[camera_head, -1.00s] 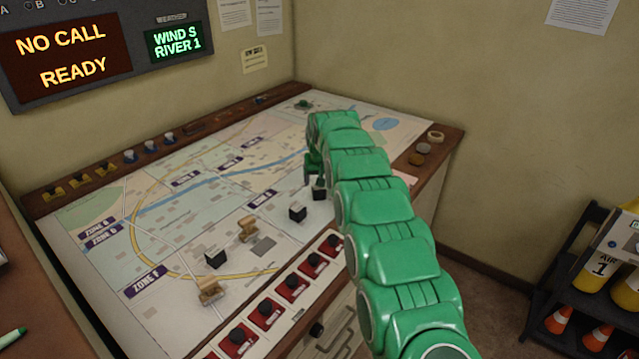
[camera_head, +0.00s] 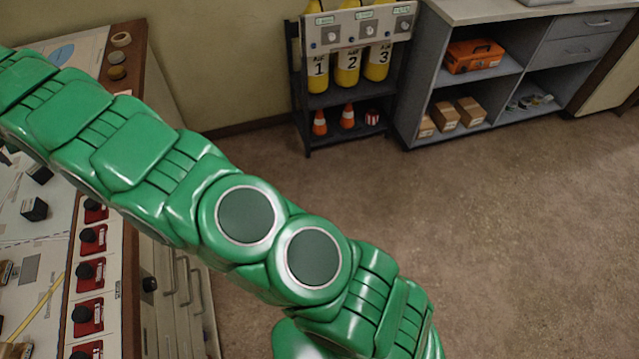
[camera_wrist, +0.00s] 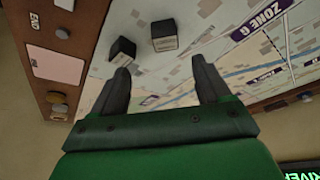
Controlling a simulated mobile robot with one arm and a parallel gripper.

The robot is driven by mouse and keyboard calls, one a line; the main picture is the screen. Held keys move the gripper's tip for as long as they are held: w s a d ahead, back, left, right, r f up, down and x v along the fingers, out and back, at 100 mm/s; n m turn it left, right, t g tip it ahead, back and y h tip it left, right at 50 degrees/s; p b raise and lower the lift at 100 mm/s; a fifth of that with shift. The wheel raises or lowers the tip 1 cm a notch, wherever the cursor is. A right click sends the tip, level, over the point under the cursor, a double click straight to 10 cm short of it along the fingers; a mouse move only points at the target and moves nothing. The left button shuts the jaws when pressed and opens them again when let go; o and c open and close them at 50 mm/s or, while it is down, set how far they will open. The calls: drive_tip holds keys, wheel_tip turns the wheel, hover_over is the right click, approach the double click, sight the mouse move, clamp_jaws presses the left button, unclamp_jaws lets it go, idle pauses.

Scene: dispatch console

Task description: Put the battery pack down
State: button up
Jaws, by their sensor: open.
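My gripper (camera_wrist: 161,68) is open in the wrist view, with nothing between its two dark fingers. It hangs over the map table (camera_wrist: 235,75). Two small black blocks with pale labels stand on the map beyond the fingertips: one (camera_wrist: 122,50) by the left fingertip and one (camera_wrist: 164,36) between the fingers' lines. I see nothing clearly marked as a battery pack and cannot tell whether either block is it. In the head view, my green arm reaches left over the table and my gripper is out of frame.
Red switches (camera_head: 90,239) line the table's near edge. To the right are a rack (camera_head: 344,96) with yellow air cylinders and cones, and a grey shelf unit (camera_head: 408,95) with an orange case (camera_head: 474,56) and cardboard boxes (camera_head: 471,111). The carpet (camera_head: 520,220) between is clear.

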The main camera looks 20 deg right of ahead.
drive_tip(key=d+r+m+h, duration=0.1)
drive_tip(key=d+r, duration=0.2)
drive_tip(key=d, duration=0.7)
drive_tip(key=s+d+r+m+g, duration=0.1)
drive_tip(key=d+r, duration=0.3)
drive_tip(key=d, duration=0.6)
drive_tip(key=d+r+m+h, duration=0.1)
drive_tip(key=d+r, duration=0.2)
drive_tip(key=d, duration=0.8)
drive_tip(key=s+d+r+m+g+h, duration=0.1)
drive_tip(key=s+d+r, duration=0.1)
drive_tip(key=s+d, duration=0.6)
drive_tip(key=s+d+r+m, duration=0.15)
drive_tip(key=s+d, duration=0.35)
drive_tip(key=d, duration=0.7)
drive_tip(key=s+d+f+m+g, duration=0.1)
drive_tip(key=s+d, duration=0.4)
drive_tip(key=s, duration=0.4)
drive_tip(key=s+d+f+m+g, duration=0.1)
drive_tip(key=s+d, duration=0.4)
drive_tip(key=s, duration=0.5)
drive_tip(key=s+d+f+m+g, duration=0.1)
drive_tip(key=s+d+f, duration=0.2)
drive_tip(key=s, duration=0.7)
drive_tip(key=shift+s+d+f, duration=0.15)
drive_tip(key=shift+s+d, duration=0.1)
drive_tip(key=shift+d, duration=0.9)
drive_tip(key=shift+m, duration=0.25)
